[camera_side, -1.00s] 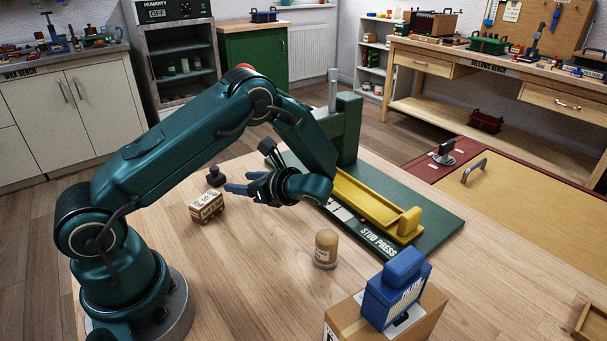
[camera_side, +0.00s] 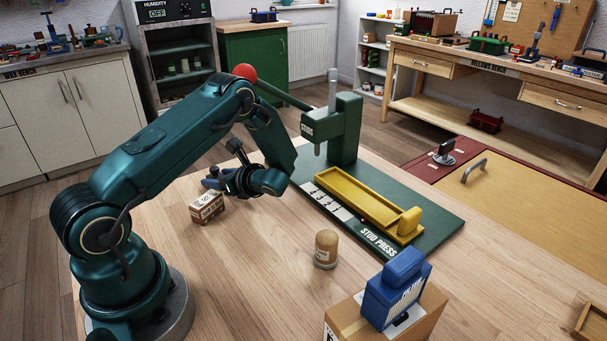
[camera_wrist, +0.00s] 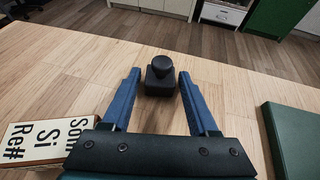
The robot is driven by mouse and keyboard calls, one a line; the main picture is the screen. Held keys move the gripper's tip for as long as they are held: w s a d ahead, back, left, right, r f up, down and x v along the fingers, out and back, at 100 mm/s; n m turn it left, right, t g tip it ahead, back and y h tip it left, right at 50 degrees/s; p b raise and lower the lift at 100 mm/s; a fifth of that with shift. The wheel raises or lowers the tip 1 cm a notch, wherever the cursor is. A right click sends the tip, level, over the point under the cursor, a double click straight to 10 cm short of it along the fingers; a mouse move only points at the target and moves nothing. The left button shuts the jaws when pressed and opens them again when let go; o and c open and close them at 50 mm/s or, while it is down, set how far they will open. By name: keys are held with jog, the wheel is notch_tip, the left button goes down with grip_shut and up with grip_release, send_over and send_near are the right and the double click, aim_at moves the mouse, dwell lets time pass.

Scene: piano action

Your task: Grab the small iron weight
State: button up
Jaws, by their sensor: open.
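The small iron weight (camera_wrist: 159,79) is a black block with a round knob on top. In the wrist view it stands upright on the wooden table, just beyond and between the tips of my blue fingers. My gripper (camera_wrist: 158,86) is open and empty, low over the table. In the side view my gripper (camera_side: 208,180) points left, near the small labelled box.
The small labelled box (camera_side: 207,207) is close to my gripper; it also shows at the left of the wrist view (camera_wrist: 45,138). The green stud press (camera_side: 345,130) with its yellow tray (camera_side: 365,203) stands to the right. A tan jar (camera_side: 326,248) and a blue device (camera_side: 395,290) are nearer.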

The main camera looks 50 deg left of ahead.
grip_shut()
